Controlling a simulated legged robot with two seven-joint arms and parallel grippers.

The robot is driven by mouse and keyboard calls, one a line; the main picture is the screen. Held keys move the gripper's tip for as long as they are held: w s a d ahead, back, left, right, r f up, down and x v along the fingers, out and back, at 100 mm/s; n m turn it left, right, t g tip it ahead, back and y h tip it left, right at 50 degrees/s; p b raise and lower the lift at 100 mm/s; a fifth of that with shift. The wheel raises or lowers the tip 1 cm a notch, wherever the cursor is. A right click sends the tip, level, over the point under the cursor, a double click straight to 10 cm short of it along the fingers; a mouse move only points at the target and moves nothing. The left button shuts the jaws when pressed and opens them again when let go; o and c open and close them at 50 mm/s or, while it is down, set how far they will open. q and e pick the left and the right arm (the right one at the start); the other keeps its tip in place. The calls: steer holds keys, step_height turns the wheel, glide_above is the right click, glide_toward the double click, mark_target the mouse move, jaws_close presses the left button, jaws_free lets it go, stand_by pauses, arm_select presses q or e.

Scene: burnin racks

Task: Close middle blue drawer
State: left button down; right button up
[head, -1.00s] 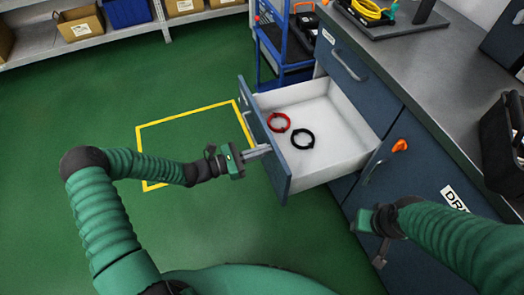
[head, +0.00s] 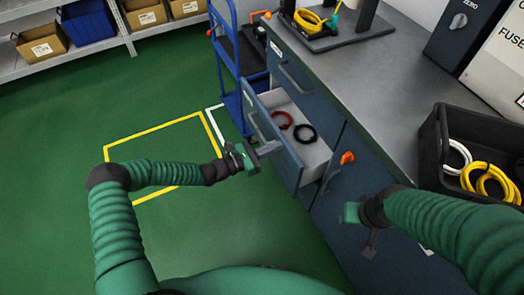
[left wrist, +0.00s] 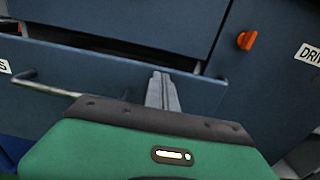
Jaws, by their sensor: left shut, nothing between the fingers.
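The middle blue drawer (head: 276,137) is partly open in the head view, with a white inside. A red ring (head: 284,120) and a black ring (head: 305,133) lie in it. My left gripper (head: 268,147) is shut and empty, with its fingertips at the drawer's front, beside the handle. In the left wrist view the fingers (left wrist: 162,92) point at the drawer front (left wrist: 200,98), and the bar handle (left wrist: 65,92) is to their left. Whether they touch the front I cannot tell. My right gripper (head: 368,240) hangs in front of the lower cabinet; its finger gap is unclear.
Below the worktop (head: 385,85) an orange knob (head: 347,157) sticks out right of the drawer. A blue cart (head: 232,75) stands left of the cabinet. A black bin (head: 470,150) with cable coils is on the worktop. Green floor is clear at left.

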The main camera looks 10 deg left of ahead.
arm_select(q)
steer(key=b+x, duration=0.2)
steer(key=x, duration=1)
steer(key=shift+w+d+r, duration=0.15)
steer(key=shift+d+r, duration=0.05)
steer(key=shift+r, duration=0.05)
steer(key=shift+r, duration=0.1)
